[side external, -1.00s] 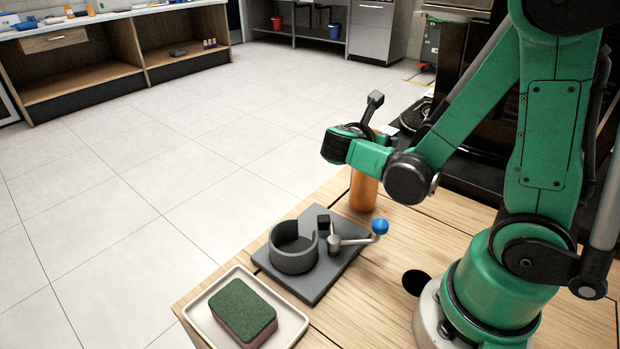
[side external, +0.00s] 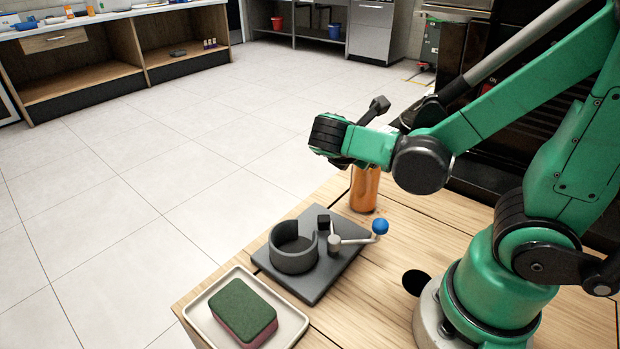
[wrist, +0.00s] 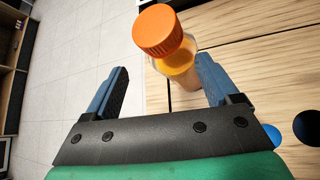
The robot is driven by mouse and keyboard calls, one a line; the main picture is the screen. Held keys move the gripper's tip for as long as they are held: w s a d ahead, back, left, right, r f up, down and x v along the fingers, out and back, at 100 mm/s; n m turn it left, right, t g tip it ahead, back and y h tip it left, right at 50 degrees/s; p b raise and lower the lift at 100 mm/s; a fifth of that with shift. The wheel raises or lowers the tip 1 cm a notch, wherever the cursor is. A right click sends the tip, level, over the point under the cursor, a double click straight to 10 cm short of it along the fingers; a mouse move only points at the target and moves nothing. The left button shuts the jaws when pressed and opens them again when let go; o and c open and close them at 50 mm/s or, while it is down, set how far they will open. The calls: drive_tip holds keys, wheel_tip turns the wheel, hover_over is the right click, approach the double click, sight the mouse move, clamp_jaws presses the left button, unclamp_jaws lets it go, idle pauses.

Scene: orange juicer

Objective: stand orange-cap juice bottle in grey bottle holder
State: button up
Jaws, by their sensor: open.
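The orange juice bottle (side external: 364,190) stands upright on the wooden table behind the holder in the side view. My arm hides its top there. In the wrist view its orange ribbed cap (wrist: 159,30) and orange body (wrist: 180,64) show just ahead of my fingertips, nearer the right finger. My gripper (wrist: 162,63) is open, with its two blue fingers spread and nothing held. Whether a finger touches the bottle cannot be told. The grey bottle holder (side external: 293,260) is an empty open ring with a gap in its wall, fixed on a dark plate (side external: 310,290).
A lever with a blue knob (side external: 380,227) rises from the plate beside the holder. A cream tray (side external: 283,328) with a green-topped sponge (side external: 243,308) lies at the front left. The table has a dark round hole (side external: 416,283). Its left edge drops to the tiled floor.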

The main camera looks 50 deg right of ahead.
drive_tip(key=a+m+y, duration=0.2)
drive_tip(key=m, duration=0.1)
drive_tip(key=a+m+t+y, duration=0.1)
drive_tip(key=m+y, duration=0.1)
drive_tip(key=m, duration=0.1)
drive_tip(key=a+f+m+t+y, duration=0.1)
drive_tip(key=a+m+y, duration=0.1)
drive_tip(key=m+y, duration=0.1)
drive_tip(key=shift+w+a+m, duration=0.2)
drive_tip(key=shift+a+m, duration=0.1)
drive_tip(key=shift+m, duration=0.2)
drive_tip(key=shift+o, duration=1.4)
drive_tip(key=a+m+y, duration=0.1)
drive_tip(key=m, duration=0.1)
drive_tip(key=a+r+m+t+y, duration=0.1)
drive_tip(key=m, duration=0.1)
drive_tip(key=a+r+m+t+y, duration=0.1)
drive_tip(key=m, duration=0.1)
drive_tip(key=shift+w+a+y, duration=0.15)
drive_tip(key=shift+a+y, duration=0.1)
drive_tip(key=shift+y, duration=0.05)
drive_tip(key=shift+a+r+m, duration=0.1)
drive_tip(key=shift+a+m, duration=0.05)
drive_tip(key=shift+m, duration=0.35)
